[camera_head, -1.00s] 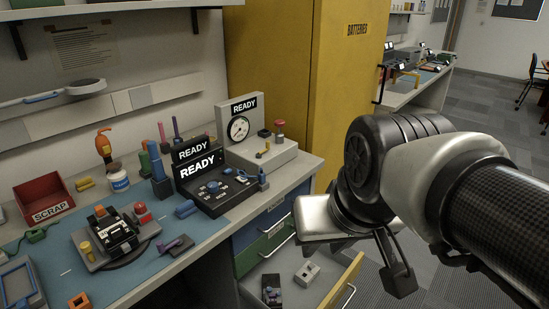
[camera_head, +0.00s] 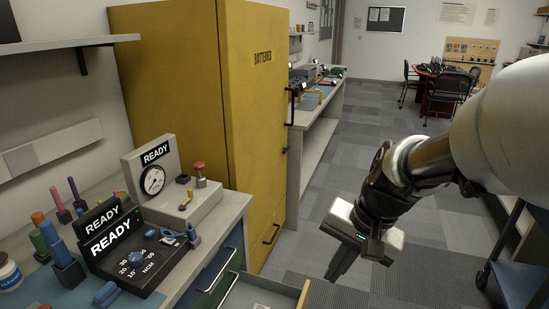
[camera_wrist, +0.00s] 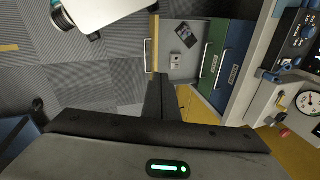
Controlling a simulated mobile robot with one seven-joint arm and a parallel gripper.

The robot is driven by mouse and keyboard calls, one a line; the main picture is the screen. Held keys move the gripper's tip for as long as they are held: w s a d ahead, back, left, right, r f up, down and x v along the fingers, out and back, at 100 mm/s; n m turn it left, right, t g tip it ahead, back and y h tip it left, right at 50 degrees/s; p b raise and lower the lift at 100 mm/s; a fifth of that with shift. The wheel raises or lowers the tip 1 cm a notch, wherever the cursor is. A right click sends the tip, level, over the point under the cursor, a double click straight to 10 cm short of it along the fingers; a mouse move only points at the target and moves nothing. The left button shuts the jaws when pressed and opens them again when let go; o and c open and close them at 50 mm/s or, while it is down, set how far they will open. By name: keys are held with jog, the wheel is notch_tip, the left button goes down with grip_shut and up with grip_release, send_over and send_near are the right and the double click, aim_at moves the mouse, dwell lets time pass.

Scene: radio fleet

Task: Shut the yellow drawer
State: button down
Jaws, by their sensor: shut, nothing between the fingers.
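The yellow drawer (camera_head: 303,296) is pulled out at the bottom of the workbench, and only its front edge and part of its inside show in the head view. In the wrist view its yellow front (camera_wrist: 155,43) and pale handle (camera_wrist: 147,54) show, with a dark item (camera_wrist: 187,36) and a small light box (camera_wrist: 175,61) lying inside. My gripper (camera_head: 340,266) is shut and empty, pointing down in front and to the right of the drawer, apart from it. The shut fingers (camera_wrist: 160,95) also show in the wrist view.
The green drawer (camera_wrist: 212,45) and blue drawer (camera_wrist: 233,54) beside it are shut. A tall yellow batteries cabinet (camera_head: 190,110) stands beyond the bench. A dark cart (camera_head: 520,280) is at the right. Grey carpet floor (camera_head: 400,130) is open between.

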jog(key=w+d+f+m+y+p, duration=0.1)
jog(key=w+d+f+m+y, duration=0.15)
jog(key=w+f+m, duration=0.4)
jog(key=w+d+f+m+y+p, duration=0.1)
jog(key=w+d+f+m+p, duration=0.2)
jog(key=f, duration=0.7)
jog(key=d+f+m+t+y, duration=0.15)
jog(key=f+m, duration=0.25)
jog(key=f, duration=0.5)
jog(key=d+f+m+y, duration=0.1)
jog(key=d+f+m, duration=0.15)
jog(key=f, duration=0.65)
jog(key=shift+m, duration=0.3)
jog(key=shift+w+a+f+b, duration=0.25)
jog(key=shift+w+a+f, duration=0.7)
jog(key=shift+a, duration=0.8)
jog(key=shift+w+a+f+b, duration=0.3)
jog(key=shift+w+a+f, duration=0.25)
jog(key=shift+a+f, duration=0.95)
jog(key=shift+w+a+f+b, duration=0.25)
jog(key=shift+w+a+f, duration=0.55)
jog(key=shift+a, duration=1.25)
jog(key=shift+a, duration=0.15)
